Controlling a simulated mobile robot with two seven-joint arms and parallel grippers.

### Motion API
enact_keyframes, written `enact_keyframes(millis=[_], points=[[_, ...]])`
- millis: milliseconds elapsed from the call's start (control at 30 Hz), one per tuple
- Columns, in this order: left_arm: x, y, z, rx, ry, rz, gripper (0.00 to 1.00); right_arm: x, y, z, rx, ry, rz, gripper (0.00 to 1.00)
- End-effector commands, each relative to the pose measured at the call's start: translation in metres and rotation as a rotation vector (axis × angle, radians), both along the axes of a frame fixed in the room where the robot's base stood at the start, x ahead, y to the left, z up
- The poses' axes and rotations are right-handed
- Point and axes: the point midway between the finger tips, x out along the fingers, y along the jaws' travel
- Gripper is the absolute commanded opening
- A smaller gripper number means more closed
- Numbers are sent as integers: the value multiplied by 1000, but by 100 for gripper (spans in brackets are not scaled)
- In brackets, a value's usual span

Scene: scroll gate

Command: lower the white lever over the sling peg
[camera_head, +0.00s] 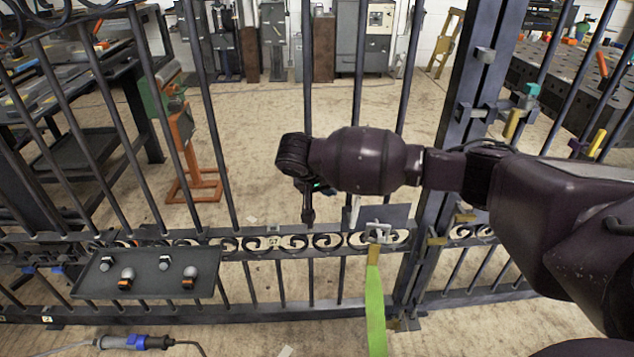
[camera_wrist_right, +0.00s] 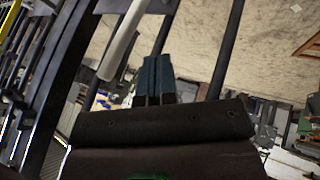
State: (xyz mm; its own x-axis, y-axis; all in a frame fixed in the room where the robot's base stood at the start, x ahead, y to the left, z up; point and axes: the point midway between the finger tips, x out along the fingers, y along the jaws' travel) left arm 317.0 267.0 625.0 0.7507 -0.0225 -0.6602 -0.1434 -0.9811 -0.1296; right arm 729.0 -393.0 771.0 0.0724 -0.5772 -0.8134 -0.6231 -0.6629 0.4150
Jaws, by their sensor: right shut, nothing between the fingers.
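The white lever (camera_head: 354,214) stands nearly upright at the gate's scroll band, just right of my right gripper (camera_head: 308,213). Its upper part is hidden behind my arm. In the right wrist view the lever is a pale bar (camera_wrist_right: 122,42) left of my fingers (camera_wrist_right: 155,80), apart from them. My right gripper points down, shut and empty. The green sling (camera_head: 375,305) hangs from a light grey bracket (camera_head: 378,231) on the gate, right of the lever. I cannot clearly make out the peg itself. My left gripper is out of view.
Dark gate bars (camera_head: 212,115) surround my right gripper. A thick post (camera_head: 468,95) with latches stands to the right. A grey tray (camera_head: 148,273) with knobs is at the lower left. An orange stand (camera_head: 190,150) is on the floor beyond.

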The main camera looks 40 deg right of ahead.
Motion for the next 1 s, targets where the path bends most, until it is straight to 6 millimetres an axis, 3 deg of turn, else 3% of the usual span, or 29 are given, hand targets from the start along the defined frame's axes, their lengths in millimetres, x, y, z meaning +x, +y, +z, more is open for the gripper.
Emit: enact_keyframes(millis=[33,100,467,1000], points=[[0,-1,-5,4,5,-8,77,-1,-6,-17,-3,11,-1,0],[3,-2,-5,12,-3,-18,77,0,-14,-25,-3,10,-1,0],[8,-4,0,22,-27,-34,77,-18,-41,-17,-3,0,0,0],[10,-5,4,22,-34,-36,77,-20,-44,-16,0,-3,1,0]])
